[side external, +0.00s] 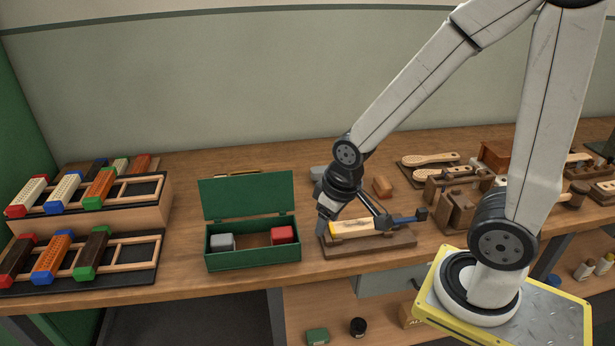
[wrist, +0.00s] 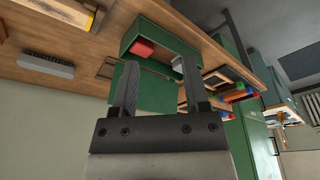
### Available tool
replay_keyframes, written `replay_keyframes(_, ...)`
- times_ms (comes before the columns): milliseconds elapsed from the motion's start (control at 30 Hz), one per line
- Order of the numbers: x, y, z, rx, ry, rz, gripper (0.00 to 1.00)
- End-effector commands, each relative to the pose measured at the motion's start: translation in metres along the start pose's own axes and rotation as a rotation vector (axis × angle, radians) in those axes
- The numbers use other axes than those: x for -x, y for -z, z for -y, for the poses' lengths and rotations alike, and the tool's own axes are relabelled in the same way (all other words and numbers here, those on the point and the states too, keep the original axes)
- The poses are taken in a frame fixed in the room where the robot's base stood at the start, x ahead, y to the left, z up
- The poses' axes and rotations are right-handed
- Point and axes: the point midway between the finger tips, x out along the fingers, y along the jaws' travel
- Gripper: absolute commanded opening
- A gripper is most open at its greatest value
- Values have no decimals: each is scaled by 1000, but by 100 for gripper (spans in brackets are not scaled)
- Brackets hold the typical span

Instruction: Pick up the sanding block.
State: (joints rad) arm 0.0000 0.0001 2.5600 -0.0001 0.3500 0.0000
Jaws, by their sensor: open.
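I cannot tell for certain which item is the sanding block. A small brown block (side external: 382,187) lies on the bench to the right of my wrist. An open green box (side external: 252,263) holds a grey block (side external: 221,242) at its left and a red block (side external: 283,235) at its right; the red block also shows in the wrist view (wrist: 143,48). My gripper (side external: 322,226) is just right of the box, above the bench. In the wrist view its fingers (wrist: 158,80) are spread with nothing between them, facing the box.
A wooden fixture (side external: 375,248) with a pale yellow-topped piece and a blue-handled tool (side external: 405,218) are close to my gripper. A grey block with a dark bristly side (wrist: 45,65) lies behind.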

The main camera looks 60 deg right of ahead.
Motion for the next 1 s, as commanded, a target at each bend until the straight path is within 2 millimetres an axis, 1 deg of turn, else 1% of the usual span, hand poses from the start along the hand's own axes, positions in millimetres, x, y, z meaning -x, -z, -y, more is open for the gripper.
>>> replay_keyframes(233, 0, 0, 0, 0, 0, 0, 59)
replay_keyframes(267, 0, 0, 0, 0, 0, 0, 62)
replay_keyframes(300, 0, 0, 0, 0, 0, 0, 75)
replay_keyframes(333, 0, 0, 0, 0, 0, 0, 84)
replay_keyframes(367, 0, 0, 0, 0, 0, 0, 94)
replay_keyframes(400, 0, 0, 0, 0, 0, 0, 100)
replay_keyframes(633, 0, 1, 0, -1, 0, 0, 100)
replay_keyframes(767, -1, 6, -5, -13, -4, 3, 100)
replay_keyframes(867, -4, 16, -13, -37, -10, 10, 100)
replay_keyframes(967, -9, 31, -28, -73, -19, 22, 100)
replay_keyframes(1000, -11, 38, -36, -92, -24, 27, 100)
